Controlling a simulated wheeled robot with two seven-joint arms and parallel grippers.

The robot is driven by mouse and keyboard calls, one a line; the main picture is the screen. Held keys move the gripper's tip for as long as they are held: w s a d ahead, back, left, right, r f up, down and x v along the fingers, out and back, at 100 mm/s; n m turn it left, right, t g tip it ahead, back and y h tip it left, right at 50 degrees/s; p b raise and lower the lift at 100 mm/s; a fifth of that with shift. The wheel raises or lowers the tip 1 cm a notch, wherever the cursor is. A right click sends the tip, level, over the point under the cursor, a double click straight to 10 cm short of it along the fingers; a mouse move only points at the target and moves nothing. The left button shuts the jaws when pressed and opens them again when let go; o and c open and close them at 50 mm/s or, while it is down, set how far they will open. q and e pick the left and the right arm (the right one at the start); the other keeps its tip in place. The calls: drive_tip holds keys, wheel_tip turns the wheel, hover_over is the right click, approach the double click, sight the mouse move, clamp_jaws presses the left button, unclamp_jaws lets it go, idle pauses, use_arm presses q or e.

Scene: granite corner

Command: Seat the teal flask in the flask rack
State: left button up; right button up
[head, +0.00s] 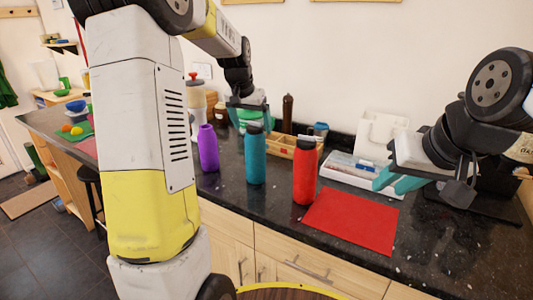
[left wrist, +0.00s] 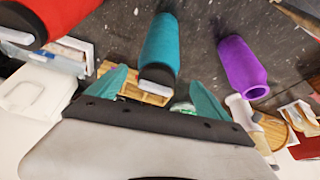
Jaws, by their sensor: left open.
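The teal flask (head: 256,157) stands upright on the dark counter, between a purple flask (head: 208,149) and a red flask (head: 304,172). My left gripper (head: 249,112) is open and empty, close to the teal flask's dark cap. In the left wrist view the teal flask (left wrist: 160,48) shows between and beyond the spread fingers (left wrist: 158,92), with no contact to be seen. A low wooden holder (head: 281,147) stands behind the flasks, partly hidden; I cannot tell for certain that it is the flask rack. My right gripper (head: 396,183) is at the right with its fingers apart.
A red mat (head: 350,219) lies at the counter's front, right of the red flask. A white tray (head: 347,172) with small items is behind it. A dark bottle (head: 287,114) and a white jar (head: 197,103) stand near the wall. The red and purple flasks flank the teal one closely.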

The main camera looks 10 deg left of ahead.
sight(256, 138)
use_arm(q)
drive_tip(key=x, duration=0.6)
drive_tip(key=shift+d+f, duration=0.2)
drive_tip(key=shift+f, duration=0.2)
drive_tip(key=shift+r, duration=0.1)
clamp_jaws()
